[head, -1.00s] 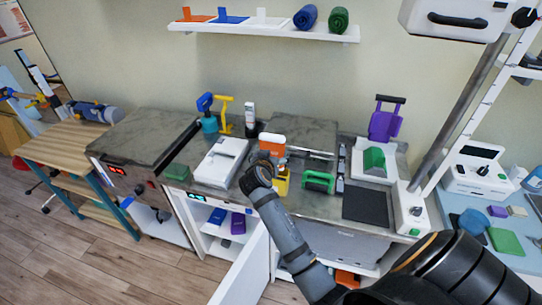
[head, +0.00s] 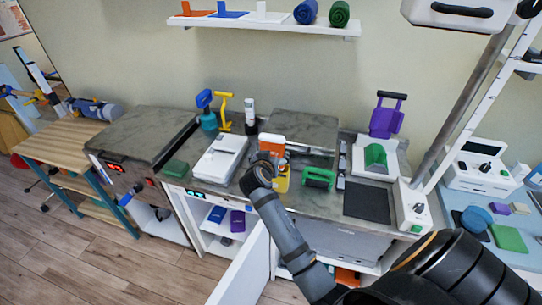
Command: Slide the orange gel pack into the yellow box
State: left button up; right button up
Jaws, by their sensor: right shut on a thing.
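The yellow box (head: 282,184) stands on the counter just below and slightly right of the pack, partly hidden by my gripper. I cannot tell whether the pack's lower end is inside the box. My left gripper is not in view.
A white device (head: 219,158) stands left of my gripper, and a green-handled item (head: 318,178) stands right of the box. A dark mat (head: 367,202) lies farther right. An open white cabinet door (head: 243,270) juts out below the counter.

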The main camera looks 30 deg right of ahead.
aim_at(272, 140)
jog(key=shift+f+b, duration=1)
jog(key=shift+f, duration=0.3)
jog(key=o, duration=1.3)
jog(key=shift+c, duration=0.2)
jog(key=shift+r+p, duration=3.75)
jog(key=shift+r, duration=0.8)
jog(key=shift+f, duration=0.1)
